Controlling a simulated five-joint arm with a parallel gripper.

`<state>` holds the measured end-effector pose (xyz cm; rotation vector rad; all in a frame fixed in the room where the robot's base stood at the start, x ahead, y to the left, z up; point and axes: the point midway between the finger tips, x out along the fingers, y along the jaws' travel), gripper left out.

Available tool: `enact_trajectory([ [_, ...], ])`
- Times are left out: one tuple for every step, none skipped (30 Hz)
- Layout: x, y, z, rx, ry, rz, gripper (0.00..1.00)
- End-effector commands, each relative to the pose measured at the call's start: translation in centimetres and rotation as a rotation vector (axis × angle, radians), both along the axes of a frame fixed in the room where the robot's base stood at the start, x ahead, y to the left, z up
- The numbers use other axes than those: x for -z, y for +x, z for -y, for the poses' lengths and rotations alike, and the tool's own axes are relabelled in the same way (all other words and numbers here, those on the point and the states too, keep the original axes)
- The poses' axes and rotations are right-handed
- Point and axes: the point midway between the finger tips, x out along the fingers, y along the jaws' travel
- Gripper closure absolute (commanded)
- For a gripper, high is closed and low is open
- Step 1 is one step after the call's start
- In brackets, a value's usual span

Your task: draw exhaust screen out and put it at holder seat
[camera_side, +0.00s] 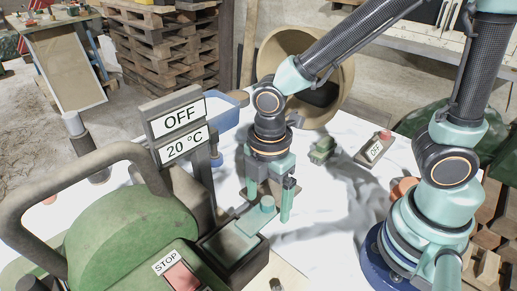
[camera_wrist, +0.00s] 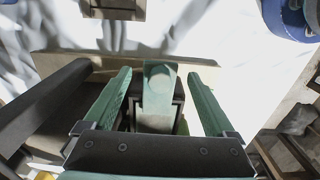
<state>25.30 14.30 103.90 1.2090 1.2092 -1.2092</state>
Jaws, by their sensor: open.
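My gripper (camera_side: 270,195) points down over the green machine's dark open box, its fingers apart. In the wrist view, my gripper (camera_wrist: 160,95) has one finger on each side of a teal tab with a round knob, which I take to be the handle of the exhaust screen (camera_wrist: 157,100). Clear gaps show on both sides of it. In the side view, the exhaust screen (camera_side: 255,219) sits at the box's upper edge; its lower part is hidden in the box. A small green block (camera_side: 322,150) on the white table may be the holder seat; I cannot tell for sure.
The green machine (camera_side: 130,240) has a thick curved handle, a STOP button (camera_side: 183,277) and signs reading OFF and 20 °C (camera_side: 182,131). A switch box (camera_side: 375,149) reading OFF stands at right. White table is free around the green block.

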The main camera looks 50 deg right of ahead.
Motion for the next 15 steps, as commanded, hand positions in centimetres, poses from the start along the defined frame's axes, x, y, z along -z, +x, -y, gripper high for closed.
enact_trajectory([
  [0.12,-0.03,0.01,0.000,-0.001,-0.001,0.10],
  [0.13,-0.02,0.01,0.000,0.000,-0.001,0.10],
  [0.11,-0.02,0.01,0.000,0.000,0.000,0.10],
  [0.10,-0.01,0.00,0.000,0.000,0.000,0.10],
  [0.09,-0.01,0.00,0.000,0.000,0.000,0.10],
  [0.09,-0.01,0.00,0.000,0.000,0.000,0.10],
  [0.08,-0.01,0.00,0.000,0.000,0.000,0.18],
  [0.07,0.00,0.00,0.000,0.000,0.000,0.29],
  [0.07,0.00,0.00,0.000,0.000,0.000,0.44],
  [0.07,0.00,0.00,0.000,0.000,0.000,0.56],
  [0.06,0.00,0.00,0.000,0.000,0.000,0.67],
  [0.06,0.01,-0.01,0.000,0.000,0.000,0.83],
  [0.06,0.01,-0.01,0.000,0.000,0.000,0.94],
  [0.05,0.01,-0.01,0.000,0.000,0.000,1.00],
  [0.04,0.02,-0.01,0.000,0.000,0.001,1.00],
])
